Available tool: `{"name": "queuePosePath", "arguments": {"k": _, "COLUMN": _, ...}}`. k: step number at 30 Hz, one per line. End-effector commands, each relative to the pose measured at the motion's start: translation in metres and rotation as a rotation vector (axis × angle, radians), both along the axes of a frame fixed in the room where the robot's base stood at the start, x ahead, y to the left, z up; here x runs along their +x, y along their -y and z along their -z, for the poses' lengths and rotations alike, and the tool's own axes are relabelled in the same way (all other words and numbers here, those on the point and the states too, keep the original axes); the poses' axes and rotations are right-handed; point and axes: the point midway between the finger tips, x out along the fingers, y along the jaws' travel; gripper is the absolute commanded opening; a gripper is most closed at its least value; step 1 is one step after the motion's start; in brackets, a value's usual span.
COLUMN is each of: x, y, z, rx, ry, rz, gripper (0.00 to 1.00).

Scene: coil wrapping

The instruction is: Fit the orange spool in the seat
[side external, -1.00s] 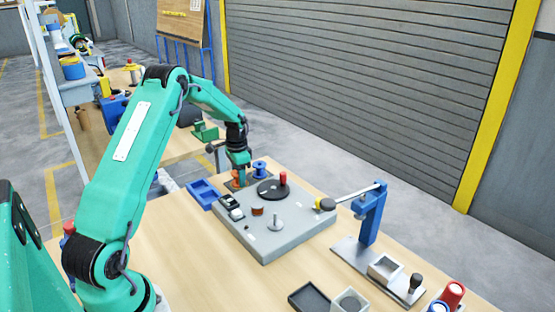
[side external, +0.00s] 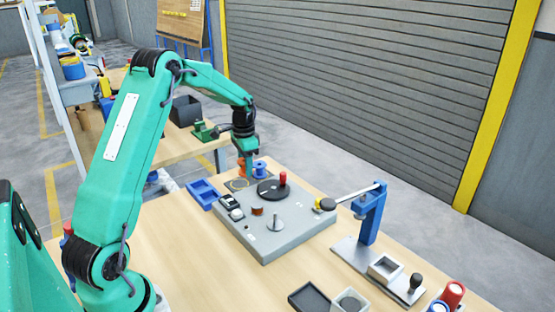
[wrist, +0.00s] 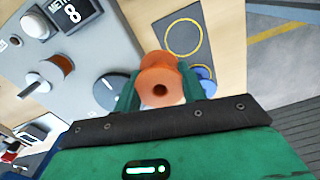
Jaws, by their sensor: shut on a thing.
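My gripper (side external: 246,160) is shut on the orange spool (side external: 241,166) and holds it raised above the dark pad (side external: 235,185) at the far side of the table. In the wrist view the orange spool (wrist: 160,72) sits between the two green fingers, its flange and centre hole facing the camera. The grey machine (side external: 285,235) stands nearer, with an upright metal peg (side external: 275,223) on a round base and a black disc (side external: 269,190) with a red knob. None of these is clearly marked as the seat.
A blue tray (side external: 203,193) lies left of the machine. A blue stand with a lever (side external: 370,215) is at the right.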

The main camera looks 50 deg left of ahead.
Motion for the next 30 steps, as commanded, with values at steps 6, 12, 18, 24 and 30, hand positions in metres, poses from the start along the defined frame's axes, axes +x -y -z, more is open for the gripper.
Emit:
{"name": "queuePosePath", "arguments": {"k": 6, "x": 0.002, "y": 0.039, "z": -0.023, "rx": 0.001, "ry": 0.002, "rz": 0.004, "gripper": 0.18}}
{"name": "queuePosePath", "arguments": {"k": 12, "x": 0.002, "y": 0.062, "z": -0.037, "rx": 0.0, "ry": 0.0, "rz": 0.001, "gripper": 0.18}}
{"name": "queuePosePath", "arguments": {"k": 18, "x": 0.002, "y": 0.072, "z": -0.043, "rx": 0.0, "ry": 0.0, "rz": 0.001, "gripper": 0.18}}
{"name": "queuePosePath", "arguments": {"k": 24, "x": 0.002, "y": 0.073, "z": -0.043, "rx": 0.0, "ry": -0.001, "rz": -0.001, "gripper": 0.18}}
{"name": "queuePosePath", "arguments": {"k": 30, "x": 0.002, "y": 0.073, "z": -0.043, "rx": 0.0, "ry": 0.0, "rz": -0.001, "gripper": 0.18}}
